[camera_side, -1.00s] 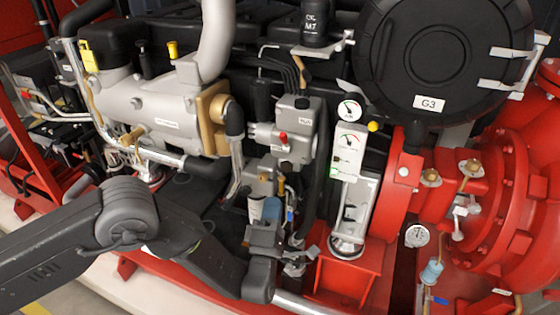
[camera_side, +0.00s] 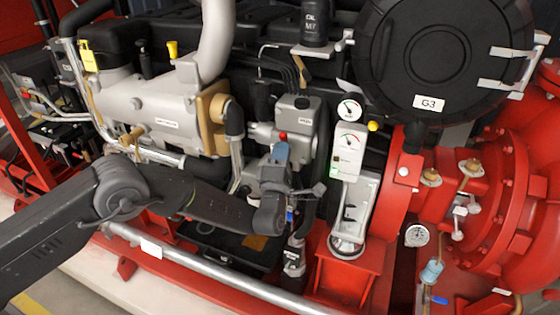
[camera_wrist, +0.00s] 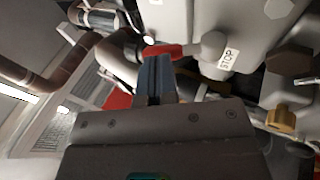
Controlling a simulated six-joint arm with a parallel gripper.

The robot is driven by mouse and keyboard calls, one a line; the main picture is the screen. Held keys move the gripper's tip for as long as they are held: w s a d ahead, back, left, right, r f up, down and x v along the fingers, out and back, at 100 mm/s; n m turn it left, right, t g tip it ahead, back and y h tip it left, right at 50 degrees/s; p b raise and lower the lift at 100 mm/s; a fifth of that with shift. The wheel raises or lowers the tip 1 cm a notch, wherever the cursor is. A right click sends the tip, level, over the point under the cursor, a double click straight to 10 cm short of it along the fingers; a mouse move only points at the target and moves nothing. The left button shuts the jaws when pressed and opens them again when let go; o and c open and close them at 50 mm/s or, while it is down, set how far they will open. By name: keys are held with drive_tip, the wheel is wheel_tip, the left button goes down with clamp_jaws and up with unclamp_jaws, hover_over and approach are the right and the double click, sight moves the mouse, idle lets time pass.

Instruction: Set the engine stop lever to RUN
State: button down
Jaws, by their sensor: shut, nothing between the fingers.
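The engine stop lever has a red handle (camera_wrist: 163,51) and a grey round hub (camera_wrist: 213,44) in the wrist view. A white STOP label (camera_wrist: 228,59) is beside the hub. The handle's red end also shows in the side view (camera_side: 283,135), on the front of a grey box (camera_side: 300,112). My gripper (camera_wrist: 153,62) points up at the handle with its blue-grey fingers together and nothing between them. The tips overlap the handle's near edge in the wrist view; I cannot tell whether they touch. In the side view my gripper (camera_side: 280,153) is just below the handle.
A grey engine casing (camera_side: 150,105) and a dark elbow hose (camera_side: 234,120) are left of the box. A silver rail (camera_side: 220,275) runs along the front. Pipes and brass fittings crowd the wrist view.

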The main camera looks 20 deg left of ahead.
drive_tip(key=shift+w+r+g+h, duration=0.4)
drive_tip(key=shift+w+r+g, duration=0.15)
drive_tip(key=shift+r, duration=0.25)
drive_tip(key=r+v, duration=0.1)
drive_tip(key=v, duration=1.3)
drive_tip(key=shift+s+r, duration=0.4)
drive_tip(key=w+a+r+m+g+h, duration=0.3)
drive_tip(key=w+r+m, duration=0.1)
drive_tip(key=r, duration=0.5)
drive_tip(key=s+a+r+m+g+h, duration=0.4)
drive_tip(key=s+a+r+m, duration=0.15)
drive_tip(key=r+m, duration=0.2)
drive_tip(key=s+a+m+g+y, duration=0.1)
drive_tip(key=s+a+m+g, duration=0.3)
drive_tip(key=s, duration=0.9)
drive_tip(key=s+a+f+m+g+y, duration=0.1)
drive_tip(key=s+a+m+g, duration=0.4)
drive_tip(key=s+a, duration=0.6)
drive_tip(key=s+m, duration=0.1)
drive_tip(key=s, duration=0.2)
drive_tip(key=shift+s+f, duration=0.25)
drive_tip(key=shift+s, duration=0.05)
drive_tip(key=shift+a, duration=0.1)
